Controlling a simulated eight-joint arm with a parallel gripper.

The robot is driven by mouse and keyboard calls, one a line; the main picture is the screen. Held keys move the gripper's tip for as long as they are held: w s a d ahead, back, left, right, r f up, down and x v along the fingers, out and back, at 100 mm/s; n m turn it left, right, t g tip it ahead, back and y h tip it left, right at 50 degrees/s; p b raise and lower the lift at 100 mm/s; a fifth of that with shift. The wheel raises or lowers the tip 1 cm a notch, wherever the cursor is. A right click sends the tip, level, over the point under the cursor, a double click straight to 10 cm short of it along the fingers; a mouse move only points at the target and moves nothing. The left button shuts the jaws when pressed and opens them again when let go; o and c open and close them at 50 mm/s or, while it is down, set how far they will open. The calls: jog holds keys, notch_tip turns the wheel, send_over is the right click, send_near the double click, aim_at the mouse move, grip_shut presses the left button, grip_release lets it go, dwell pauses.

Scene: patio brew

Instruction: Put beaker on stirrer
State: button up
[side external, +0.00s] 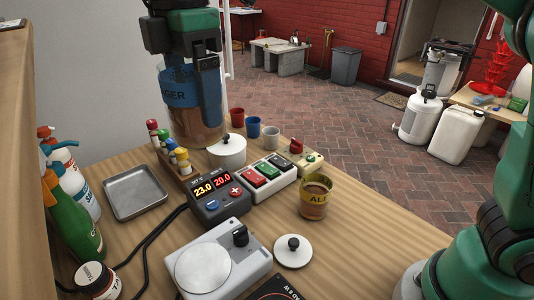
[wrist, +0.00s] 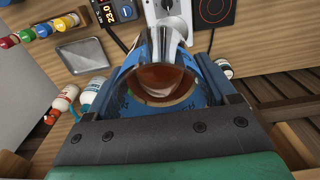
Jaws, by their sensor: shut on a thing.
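My gripper (side external: 203,95) is shut on a clear beaker (side external: 190,125) with a blue label band and brown liquid, at the upper left in the side external view. The beaker looks upright, near the far edge of the table. Its height above the table is hard to judge. In the wrist view, the beaker (wrist: 158,83) sits between the fingers and I look down into it. The stirrer (side external: 222,262), a grey box with a round pale plate and black knob, stands at the near edge, apart from the beaker. In the wrist view, the stirrer (wrist: 150,12) is partly cut off and hidden.
Between them stand a white lidded pot (side external: 228,152), a bottle rack (side external: 177,161), a display controller (side external: 216,195) and a switch box (side external: 266,180). A metal tray (side external: 134,192) and bottles (side external: 82,215) are left.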

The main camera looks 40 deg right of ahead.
jog(key=s+a+n, duration=0.2)
jog(key=a, duration=0.2)
send_over(203, 266)
notch_tip(203, 266, down, 20)
jog(key=shift+r, duration=0.15)
dwell(0.4)
jog(key=o, duration=1.4)
jog(key=shift+c, duration=0.2)
